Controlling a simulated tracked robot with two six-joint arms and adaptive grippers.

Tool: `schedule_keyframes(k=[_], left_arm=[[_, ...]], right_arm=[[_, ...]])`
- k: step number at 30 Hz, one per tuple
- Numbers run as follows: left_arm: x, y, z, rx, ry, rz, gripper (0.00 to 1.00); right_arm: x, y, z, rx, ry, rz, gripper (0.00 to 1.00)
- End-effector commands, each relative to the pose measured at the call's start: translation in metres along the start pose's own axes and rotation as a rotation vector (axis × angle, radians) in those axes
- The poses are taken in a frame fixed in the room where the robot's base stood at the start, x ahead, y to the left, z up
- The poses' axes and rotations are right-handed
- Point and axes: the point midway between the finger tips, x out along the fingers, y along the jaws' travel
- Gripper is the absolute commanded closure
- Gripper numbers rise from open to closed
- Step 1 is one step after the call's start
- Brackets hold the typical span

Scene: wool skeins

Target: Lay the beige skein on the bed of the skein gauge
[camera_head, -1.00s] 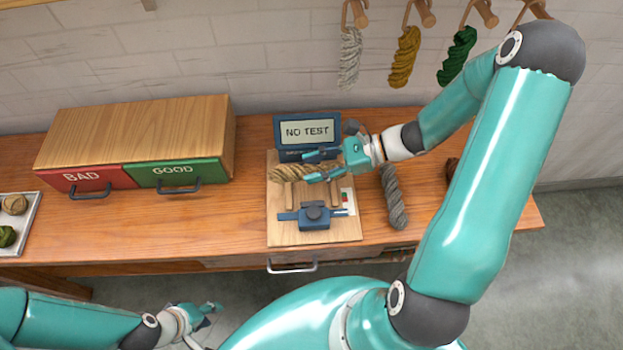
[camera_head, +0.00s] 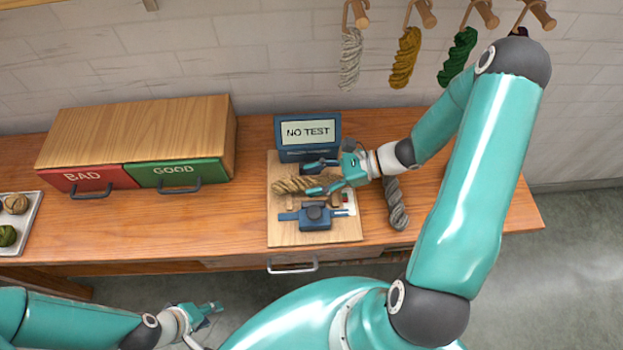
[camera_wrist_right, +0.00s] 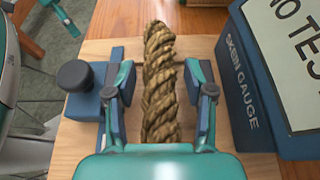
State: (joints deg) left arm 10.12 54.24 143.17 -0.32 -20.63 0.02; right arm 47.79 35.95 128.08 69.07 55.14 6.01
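The beige skein (camera_head: 290,186) is twisted and lies lengthwise over the middle of the skein gauge's wooden board (camera_head: 285,233). It also shows in the right wrist view (camera_wrist_right: 160,85). My right gripper (camera_head: 315,178) is over the gauge, its fingers apart on either side of the skein. In the right wrist view narrow gaps show between the skein and both fingers. The skein's underside is hidden, so its contact with the bed cannot be seen clearly. The gauge display (camera_head: 307,131) reads NO TEST. My left gripper (camera_head: 212,309) is low in front of the table, its fingers too small to judge.
A blue slider with a dark knob (camera_head: 314,213) sits at the board's front. A grey skein (camera_head: 396,205) lies right of the board. Drawers marked BAD (camera_head: 90,179) and GOOD (camera_head: 178,172) stand left. A tray (camera_head: 32,220) holds skeins. Several skeins hang behind.

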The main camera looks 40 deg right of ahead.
Motion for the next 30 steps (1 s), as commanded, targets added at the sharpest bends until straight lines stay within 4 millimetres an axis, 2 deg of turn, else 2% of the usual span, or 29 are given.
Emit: schedule_keyframes(k=[7, 11, 14, 24, 30], left_arm=[[-0.002, 0.001, 0.0, 0.0, 0.0, 0.0, 0.6], [0.001, 0.0, 0.0, 0.0, 0.0, 0.0, 0.6], [0.003, -0.001, 0.0, 0.0, 0.0, 0.0, 0.6], [0.009, -0.003, 0.0, 0.0, 0.0, 0.0, 0.6], [0.012, -0.004, 0.0, 0.0, 0.0, 0.0, 0.6]], right_arm=[[-0.001, 0.0, 0.002, 0.0, 0.0, 0.0, 0.47], [-0.011, -0.001, 0.0, -0.002, 0.0, -0.005, 0.47], [-0.025, -0.001, 0.0, -0.002, 0.001, -0.006, 0.47], [-0.092, -0.001, -0.001, -0.001, 0.003, -0.005, 0.47], [-0.115, -0.001, 0.0, -0.001, -0.001, -0.002, 0.47]])
